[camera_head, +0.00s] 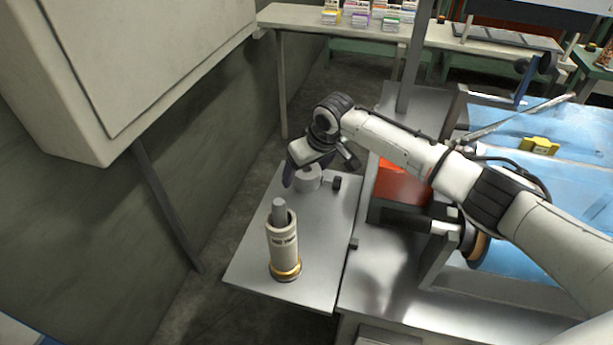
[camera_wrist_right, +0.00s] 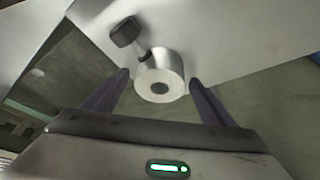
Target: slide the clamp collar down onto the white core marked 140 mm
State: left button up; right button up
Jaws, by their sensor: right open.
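The clamp collar (camera_head: 308,179) is a grey metal cylinder with a dark knob (camera_head: 337,182) on its side, at the far part of the small metal table. In the right wrist view the collar (camera_wrist_right: 160,72) shows a dark centre hole, and its knob (camera_wrist_right: 125,32) points away. My right gripper (camera_wrist_right: 159,78) is open, with its fingers on either side of the collar and gaps showing. In the head view my right gripper (camera_head: 318,172) is at the collar. The white core (camera_head: 283,243) stands upright nearer on the same table, around a grey post (camera_head: 279,208); its marking is too blurred to read. My left gripper is out of view.
A brass ring (camera_head: 285,271) circles the core's foot on the small metal table (camera_head: 320,262). A red-orange box (camera_head: 401,184) stands to the right, beneath my right arm. A large pale cabinet (camera_head: 140,60) overhangs the left. Bare table lies between core and collar.

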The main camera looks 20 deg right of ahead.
jog(key=shift+w+f, duration=0.15)
jog(key=shift+f, duration=0.15)
jog(key=c, duration=1.5)
jog(key=shift+r, duration=0.1)
jog(key=shift+c, duration=0.2)
jog(key=shift+r, duration=0.15)
notch_tip(320, 180, up, 10)
jog(key=f, duration=0.1)
jog(key=s+a+r+n+y+p, duration=0.1)
jog(key=s+a+r+n+p, duration=0.1)
jog(key=s+a+r, duration=0.4)
jog(key=s+a+r+n+p, duration=0.1)
jog(key=s+a+r+p, duration=0.2)
jog(key=r, duration=0.5)
jog(key=s+a+r+n, duration=0.1)
jog(key=s+r, duration=0.1)
jog(key=s, duration=0.4)
jog(key=s+a+r+n+g+y+p, duration=0.1)
jog(key=s+r+n, duration=0.1)
jog(key=s, duration=0.4)
jog(key=shift+s+a+r, duration=0.2)
jog(key=shift+a+r, duration=0.1)
jog(key=shift+r, duration=0.3)
